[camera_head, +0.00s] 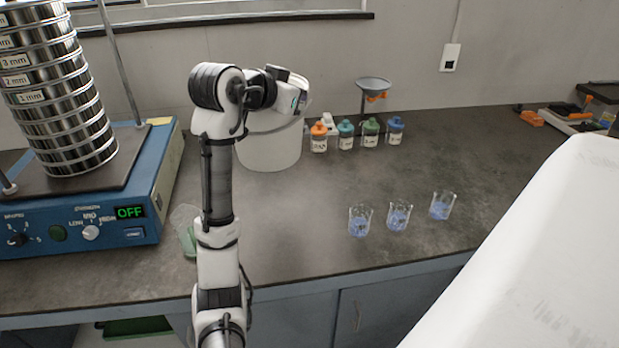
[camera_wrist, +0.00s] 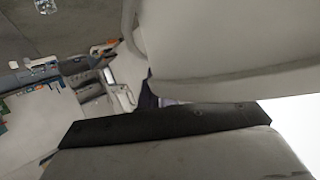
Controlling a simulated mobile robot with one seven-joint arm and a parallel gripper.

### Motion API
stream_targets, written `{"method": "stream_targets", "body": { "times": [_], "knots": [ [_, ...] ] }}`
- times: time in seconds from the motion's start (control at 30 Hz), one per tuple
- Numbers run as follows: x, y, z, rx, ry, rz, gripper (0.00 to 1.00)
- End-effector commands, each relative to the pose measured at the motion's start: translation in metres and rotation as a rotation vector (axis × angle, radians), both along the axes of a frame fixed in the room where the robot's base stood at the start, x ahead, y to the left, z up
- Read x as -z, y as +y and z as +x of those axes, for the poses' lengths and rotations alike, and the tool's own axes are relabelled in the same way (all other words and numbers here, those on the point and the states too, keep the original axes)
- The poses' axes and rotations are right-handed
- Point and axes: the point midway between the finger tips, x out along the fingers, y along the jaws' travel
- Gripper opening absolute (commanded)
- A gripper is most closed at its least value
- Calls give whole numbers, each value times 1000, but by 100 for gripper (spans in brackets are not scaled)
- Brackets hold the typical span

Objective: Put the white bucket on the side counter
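The white bucket (camera_head: 270,148) stands upright on the dark counter, behind my arm in the head view. My wrist is over its upper part and hides most of its rim. My gripper is at the bucket's top, but its fingers are hidden behind the wrist in the head view. In the wrist view, a large pale curved surface, apparently the bucket (camera_wrist: 225,45), fills the upper right close to the camera. A dark pad edge lies below it. Whether the fingers are closed on the bucket cannot be seen. I cannot identify the side counter for sure.
A blue sieve shaker (camera_head: 85,215) with stacked sieves stands left. Several capped bottles (camera_head: 345,135) and a funnel stand (camera_head: 373,88) are right of the bucket. Three beakers (camera_head: 398,217) stand near the front edge. A large white surface (camera_head: 540,260) fills the lower right.

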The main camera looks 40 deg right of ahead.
Motion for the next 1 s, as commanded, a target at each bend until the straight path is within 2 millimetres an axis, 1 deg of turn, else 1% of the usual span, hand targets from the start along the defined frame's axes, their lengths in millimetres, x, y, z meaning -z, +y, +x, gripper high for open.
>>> {"method": "stream_targets", "body": {
  "times": [0.03,0.5,0.63,0.87,1.0],
  "knots": [
    [11,0,0,-1,4,1,0],
    [117,0,0,-2,5,0,0],
    [137,1,0,-3,3,-1,0],
    [152,0,0,-2,1,-1,0],
    [170,0,0,-3,3,0,0]
  ]
}}
